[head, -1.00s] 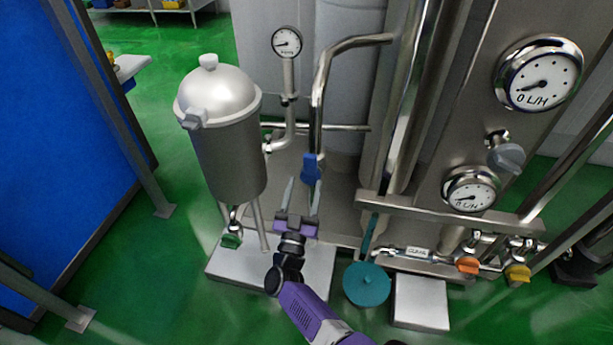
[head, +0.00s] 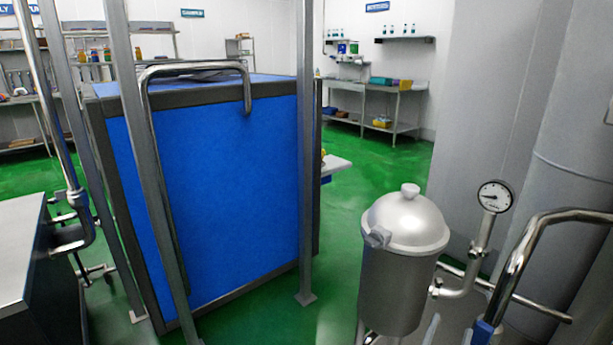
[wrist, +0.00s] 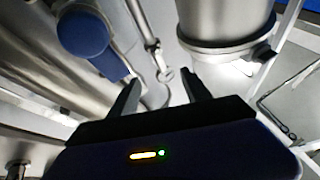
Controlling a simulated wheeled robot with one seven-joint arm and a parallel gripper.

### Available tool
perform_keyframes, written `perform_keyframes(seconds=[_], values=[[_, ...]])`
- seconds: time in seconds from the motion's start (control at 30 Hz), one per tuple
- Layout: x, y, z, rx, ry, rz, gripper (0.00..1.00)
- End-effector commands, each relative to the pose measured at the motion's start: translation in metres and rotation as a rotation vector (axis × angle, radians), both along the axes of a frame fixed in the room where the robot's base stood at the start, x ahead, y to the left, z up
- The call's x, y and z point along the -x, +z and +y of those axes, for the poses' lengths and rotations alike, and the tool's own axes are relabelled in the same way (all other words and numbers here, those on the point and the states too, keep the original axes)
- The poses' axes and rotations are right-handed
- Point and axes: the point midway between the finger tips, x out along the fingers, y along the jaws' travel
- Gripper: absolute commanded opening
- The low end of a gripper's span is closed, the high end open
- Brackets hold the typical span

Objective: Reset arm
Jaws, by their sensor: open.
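My gripper (wrist: 162,92) shows in the wrist view with its two dark fingers apart and nothing between them. A blue valve handle (wrist: 85,35) is up and left of the fingers, apart from the left finger as far as I can tell. In the head view the top of this blue handle (head: 483,332) shows at the bottom edge, on a steel pipe. A pale finger tip of my gripper seems to show just left of it. The rest of my arm is below the head frame.
A steel domed vessel (head: 404,255) stands left of a pressure gauge (head: 494,196) and bent pipes (head: 530,245). A large blue panelled unit (head: 215,180) and steel posts (head: 307,150) stand at left. Green floor (head: 375,180) is open behind. Shelves line the far wall.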

Motion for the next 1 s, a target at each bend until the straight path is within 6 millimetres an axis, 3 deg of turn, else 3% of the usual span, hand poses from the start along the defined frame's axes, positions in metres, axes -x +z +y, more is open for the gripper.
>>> perform_keyframes(seconds=[0.17,0.37,0.7,1.0], values=[[0.031,0.013,0.013,0.050,0.182,0.010,0.56],[0.089,0.013,0.035,0.092,0.360,0.090,0.56],[0.209,0.012,0.076,0.098,0.553,0.292,0.56],[0.315,0.031,0.107,0.043,0.628,0.475,0.56]])
